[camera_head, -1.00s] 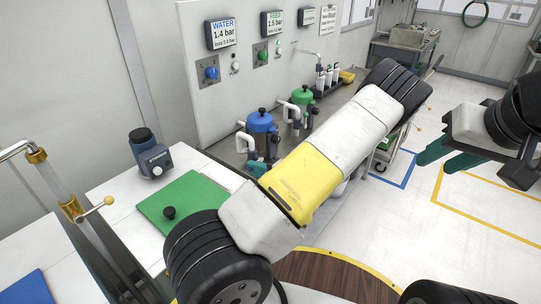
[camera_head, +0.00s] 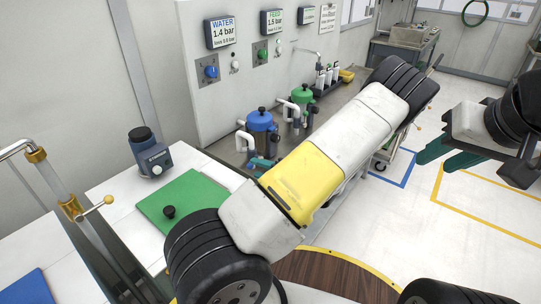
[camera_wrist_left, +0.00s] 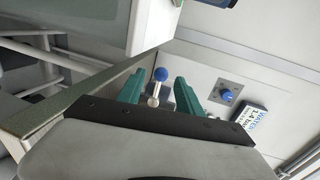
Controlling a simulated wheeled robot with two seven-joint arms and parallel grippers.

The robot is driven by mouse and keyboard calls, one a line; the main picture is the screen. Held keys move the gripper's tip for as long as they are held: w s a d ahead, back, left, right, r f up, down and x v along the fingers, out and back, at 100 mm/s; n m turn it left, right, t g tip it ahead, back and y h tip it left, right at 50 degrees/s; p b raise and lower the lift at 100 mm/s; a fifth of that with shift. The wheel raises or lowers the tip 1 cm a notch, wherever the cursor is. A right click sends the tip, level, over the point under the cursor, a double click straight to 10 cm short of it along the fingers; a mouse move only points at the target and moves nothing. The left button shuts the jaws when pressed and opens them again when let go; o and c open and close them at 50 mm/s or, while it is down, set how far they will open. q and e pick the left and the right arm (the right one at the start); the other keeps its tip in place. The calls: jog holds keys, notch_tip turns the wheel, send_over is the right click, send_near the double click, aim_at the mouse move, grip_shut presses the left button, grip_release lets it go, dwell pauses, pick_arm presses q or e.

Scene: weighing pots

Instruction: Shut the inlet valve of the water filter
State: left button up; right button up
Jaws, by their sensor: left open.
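The water filter (camera_head: 261,122) has a blue lid and stands in front of the panel under the WATER display. In the left wrist view, a pale lever with a blue ball end (camera_wrist_left: 161,75) shows between my left gripper's fingers; I take it for a valve lever of this filter. My left gripper (camera_wrist_left: 160,88) is open, with one teal finger on each side of the lever; contact is not clear. In the head view my left gripper (camera_head: 258,164) is small beside the filter's base, partly hidden by my arm. My right gripper (camera_head: 440,160) is open and empty at the right.
A green-lidded filter (camera_head: 300,96) stands just right of the blue one. The panel carries a WATER display (camera_head: 221,32) reading 1.4 bar and a blue knob (camera_head: 211,72). A green mat (camera_head: 185,205) and a blue-grey device (camera_head: 150,155) are on the left bench.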

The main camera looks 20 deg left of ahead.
pick_arm(q)
jog(key=v, duration=0.6)
jog(key=shift+s+a+r, duration=0.1)
jog(key=s+d+r+n+h, duration=0.1)
jog(key=s+d+r+h, duration=0.1)
jog(key=s+r+h, duration=0.3)
jog(key=s+d+r+n+h, duration=0.1)
jog(key=s+d+r+h, duration=0.2)
jog(key=r, duration=1.1)
jog(key=s+d+r+n+t+h, duration=0.1)
jog(key=s+d+r+h, duration=0.1)
jog(key=s+r+h, duration=0.7)
jog(key=shift+s+d+r, duration=0.2)
jog(key=shift+s+r, duration=0.2)
jog(key=shift+s, duration=0.15)
